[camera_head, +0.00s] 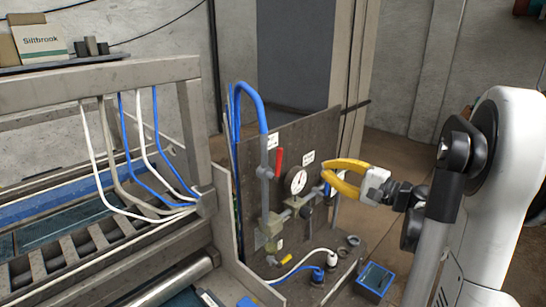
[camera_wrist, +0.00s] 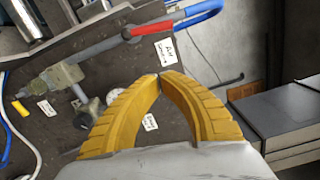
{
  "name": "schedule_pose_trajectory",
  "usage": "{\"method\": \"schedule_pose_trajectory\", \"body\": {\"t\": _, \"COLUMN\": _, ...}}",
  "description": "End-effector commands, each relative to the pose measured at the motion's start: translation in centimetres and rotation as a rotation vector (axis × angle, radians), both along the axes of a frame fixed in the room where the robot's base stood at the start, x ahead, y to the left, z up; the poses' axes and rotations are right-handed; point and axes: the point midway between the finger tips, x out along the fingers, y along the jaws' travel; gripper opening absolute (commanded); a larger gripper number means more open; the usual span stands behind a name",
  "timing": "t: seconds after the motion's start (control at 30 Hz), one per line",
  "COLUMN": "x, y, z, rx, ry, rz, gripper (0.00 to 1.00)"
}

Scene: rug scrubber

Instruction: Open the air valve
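The red valve lever (camera_head: 279,158) stands upright beside the grey vertical pipe (camera_head: 264,186) on the dark panel (camera_head: 320,135). In the wrist view the red lever (camera_wrist: 150,28) lies along the pipe line near the top, beside a white label (camera_wrist: 165,50) whose text seems to begin with "Air". My gripper (camera_head: 324,168) has yellow curved fingers and is to the right of the gauge, apart from the lever. In the wrist view its fingertips (camera_wrist: 160,75) meet, with nothing seen between them. My left finger partly hides the gauge (camera_wrist: 115,97).
A round gauge (camera_head: 296,181) and brass-coloured fittings (camera_head: 271,225) sit on the panel left of my gripper. A blue hose (camera_head: 250,92) arches above the pipe. A blue box (camera_head: 374,280) stands at the lower right. A metal frame (camera_head: 100,82) fills the left.

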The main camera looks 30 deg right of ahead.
Motion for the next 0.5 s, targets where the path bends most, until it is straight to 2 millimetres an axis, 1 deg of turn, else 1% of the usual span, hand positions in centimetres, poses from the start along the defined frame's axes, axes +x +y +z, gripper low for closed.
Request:
{"method": "schedule_pose_trajectory", "body": {"t": 0.17, "x": 2.4, "y": 1.2, "z": -0.1, "rx": 0.000, "ry": 0.000, "rz": 0.006, "gripper": 0.00}}
{"method": "schedule_pose_trajectory", "body": {"t": 0.5, "x": 9.1, "y": 4.0, "z": 0.0, "rx": 0.000, "ry": 0.000, "rz": 0.006, "gripper": 0.00}}
